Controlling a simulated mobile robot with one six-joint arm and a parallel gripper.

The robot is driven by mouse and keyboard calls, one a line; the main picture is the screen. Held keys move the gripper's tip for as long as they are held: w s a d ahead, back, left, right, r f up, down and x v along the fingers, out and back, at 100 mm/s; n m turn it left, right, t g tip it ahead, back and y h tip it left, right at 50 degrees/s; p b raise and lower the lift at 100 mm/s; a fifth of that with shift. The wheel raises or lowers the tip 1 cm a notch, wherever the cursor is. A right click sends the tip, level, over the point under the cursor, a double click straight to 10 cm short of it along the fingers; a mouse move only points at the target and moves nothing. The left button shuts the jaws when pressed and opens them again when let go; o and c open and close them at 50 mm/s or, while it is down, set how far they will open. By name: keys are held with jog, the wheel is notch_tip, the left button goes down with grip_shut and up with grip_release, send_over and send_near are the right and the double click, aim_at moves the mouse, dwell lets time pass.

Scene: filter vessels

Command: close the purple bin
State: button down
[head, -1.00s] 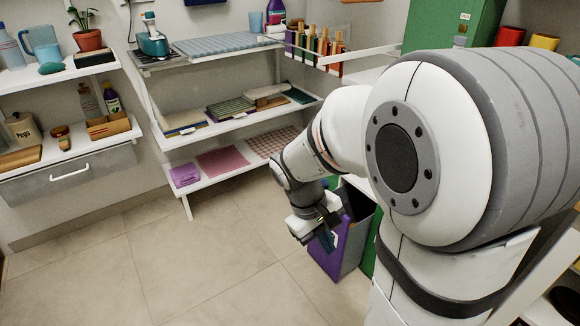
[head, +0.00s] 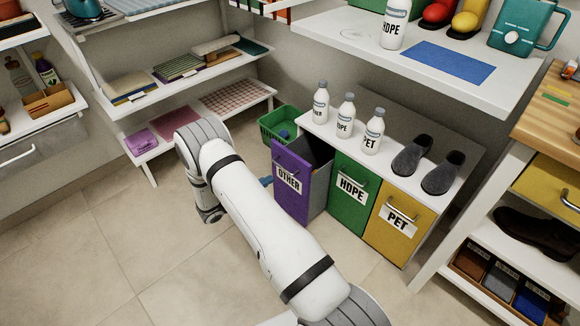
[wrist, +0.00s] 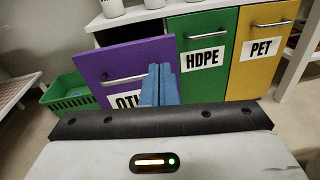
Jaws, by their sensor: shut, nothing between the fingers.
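The purple bin (head: 292,199), labelled OTHER, stands pulled out from the white cabinet, with its dark inside showing behind the front panel. In the wrist view its purple front (wrist: 120,60) and metal handle fill the upper left. My gripper's blue fingers (wrist: 160,85) are shut and empty in front of the right part of that panel and cover part of the label. In the head view, the blue fingertips (head: 266,181) show just left of the bin front, mostly hidden by my arm. I cannot tell whether they touch the panel.
The green HDPE bin (head: 349,189) and yellow PET bin (head: 395,225) sit flush to the right. Several white bottles and dark slippers (head: 411,155) stand on the cabinet top. A green basket (head: 270,126) is on the floor behind left. The floor in front is clear.

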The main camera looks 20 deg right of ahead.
notch_tip(320, 180, down, 3)
jog(key=a+n+t, duration=0.1)
jog(key=n+t, duration=0.1)
jog(key=b, duration=0.3)
send_near(297, 163)
jog(key=x, duration=0.7)
jog(key=shift+s, duration=0.1)
